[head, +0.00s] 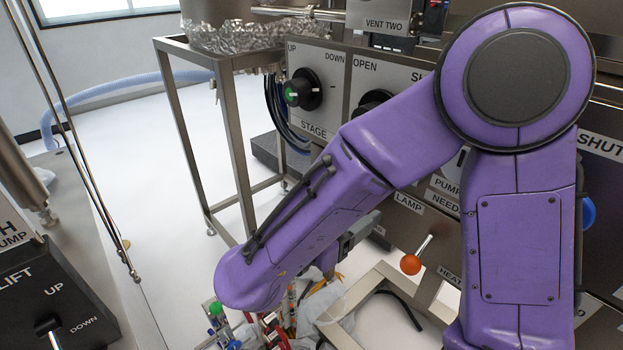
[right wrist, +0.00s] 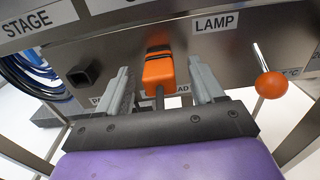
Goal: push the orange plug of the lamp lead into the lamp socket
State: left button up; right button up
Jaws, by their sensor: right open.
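The orange plug (right wrist: 158,76) has a dark band and shows in the right wrist view against the steel panel, left of the LAMP label (right wrist: 215,22). Its dark lead hangs down toward my gripper. My right gripper (right wrist: 159,66) is open, with one grey finger on each side of the plug and a gap to each. I cannot tell how deep the plug sits or what is behind it. A black square socket (right wrist: 83,73) shows empty to its left; its label is partly hidden. In the head view my purple right arm hides the plug. My left gripper is not in view.
A lever with an orange ball (right wrist: 270,85) sticks out right of the plug; it also shows in the head view (head: 410,265). A STAGE knob (head: 303,93) is on the panel. Cables and tools (head: 290,315) lie below. A steel frame (head: 205,150) stands left.

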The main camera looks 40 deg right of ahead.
jog(key=a, duration=0.7)
jog(key=shift+s+b, duration=0.25)
jog(key=shift+b, duration=0.05)
dwell(0.4)
dwell(0.4)
